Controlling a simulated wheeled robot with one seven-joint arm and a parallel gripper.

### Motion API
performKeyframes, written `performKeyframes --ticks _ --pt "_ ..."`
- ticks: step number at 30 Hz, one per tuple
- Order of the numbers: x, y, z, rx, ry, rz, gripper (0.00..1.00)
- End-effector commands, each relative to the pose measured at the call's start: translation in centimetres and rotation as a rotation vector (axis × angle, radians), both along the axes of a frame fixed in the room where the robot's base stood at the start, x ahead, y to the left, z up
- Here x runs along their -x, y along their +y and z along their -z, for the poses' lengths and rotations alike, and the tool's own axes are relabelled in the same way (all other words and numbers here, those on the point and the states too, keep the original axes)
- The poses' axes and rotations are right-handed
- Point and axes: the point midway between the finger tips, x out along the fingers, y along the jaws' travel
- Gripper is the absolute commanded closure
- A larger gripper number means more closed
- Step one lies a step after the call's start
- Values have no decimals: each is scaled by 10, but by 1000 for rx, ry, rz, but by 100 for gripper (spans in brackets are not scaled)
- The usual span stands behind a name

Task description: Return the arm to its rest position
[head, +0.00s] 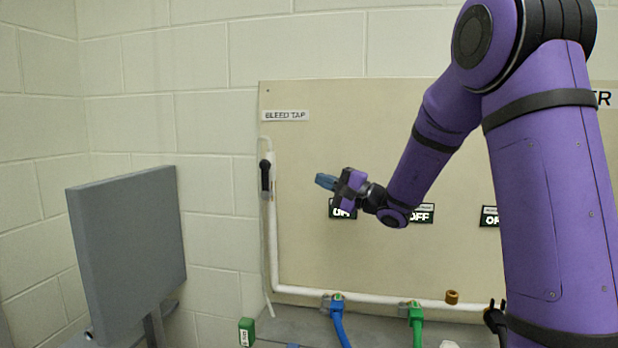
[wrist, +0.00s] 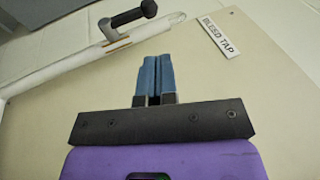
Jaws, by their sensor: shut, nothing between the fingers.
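My purple arm (head: 545,180) reaches in from the right in the head view and bends down to the left. My gripper (head: 325,181) is in front of the beige panel (head: 370,130), pointing left. Its blue fingers are together with nothing between them; in the wrist view the gripper (wrist: 154,75) shows the same. The black tap lever (head: 265,178) on the white pipe is left of the gripper and apart from it. The lever also shows in the wrist view (wrist: 135,15), beyond the fingertips.
A label reading BLEED TAP (head: 285,115) is on the panel. Signs, one reading OFF (head: 422,213), sit behind my wrist. Blue (head: 338,315) and green (head: 416,320) valve handles are along the lower pipe (head: 375,298). A grey flat panel (head: 128,255) stands at left.

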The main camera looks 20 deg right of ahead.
Motion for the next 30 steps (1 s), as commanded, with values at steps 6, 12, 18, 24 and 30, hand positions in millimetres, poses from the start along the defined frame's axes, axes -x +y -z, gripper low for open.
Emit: performKeyframes --ticks 6,12,18,24,30 --pt "6 -6 1 -1 -1 0 100" --pt "22 12 -5 43 26 -65 100" --pt "89 66 -11 244 136 -279 100" --pt "169 101 0 533 260 -443 100" --pt "242 105 21 861 354 -509 100"
